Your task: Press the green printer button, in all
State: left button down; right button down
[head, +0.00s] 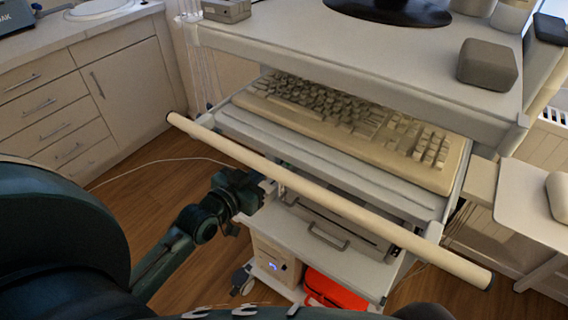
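I see no green button in the head view. A grey device with a front handle (328,236) sits on the shelf below the keyboard tray; I cannot tell whether it is the printer. My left arm comes in from the left, and its gripper (258,190) is at the cart's left side, just below the long pale bar. The fingertips are small and partly lost against the cart, so I cannot tell whether they are open or touching anything. My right gripper is not in view.
The pale bar (320,196) crosses in front of the cart. A beige keyboard (350,130) lies on the tray. A beige box with a blue light (275,262) and an orange-red case (335,291) are low down. Cabinets (75,100) stand left; wooden floor (150,180) lies between.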

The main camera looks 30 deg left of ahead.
pick_arm(q)
send_over(284, 164)
jog(key=f+v, duration=0.1)
jog(key=v, duration=0.2)
jog(key=d, duration=0.1)
jog(key=f, duration=0.2)
jog(key=w+f+b, duration=0.1)
jog(key=f, duration=0.1)
jog(key=shift+d, duration=0.1)
jog(key=shift+f, duration=0.5)
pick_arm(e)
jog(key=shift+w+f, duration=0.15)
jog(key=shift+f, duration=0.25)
